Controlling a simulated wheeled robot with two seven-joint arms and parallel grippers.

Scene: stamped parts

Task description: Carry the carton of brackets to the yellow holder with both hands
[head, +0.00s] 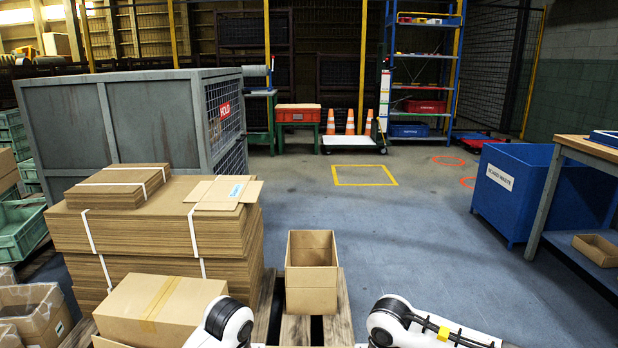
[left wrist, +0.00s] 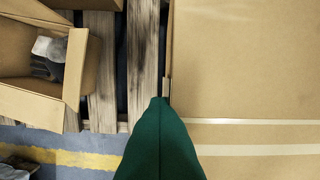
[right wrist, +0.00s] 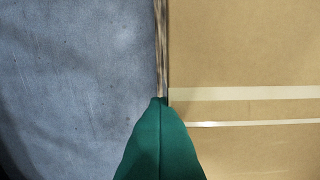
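A large brown carton with two pale bands fills the right of the left wrist view (left wrist: 245,75) and of the right wrist view (right wrist: 245,50). No contents show. My left gripper (left wrist: 160,102) and right gripper (right wrist: 160,102) appear as green wedges with closed tips, each at this carton's edge. Contact is not certain. The head view cuts off both grippers below its bottom edge. An upright open carton (head: 311,296) stands on the pallet ahead; its contents are hidden. A yellow square outline (head: 367,185) lies on the far floor; no other yellow holder is clear.
Strapped cardboard stacks (head: 150,235) and a taped carton (head: 160,310) stand left. A grey mesh-sided cage (head: 130,120) is behind them. A blue bin (head: 510,195) and workbench (head: 570,150) stand right. The blue-grey floor between is clear. An open box (left wrist: 35,95) holds a grey part.

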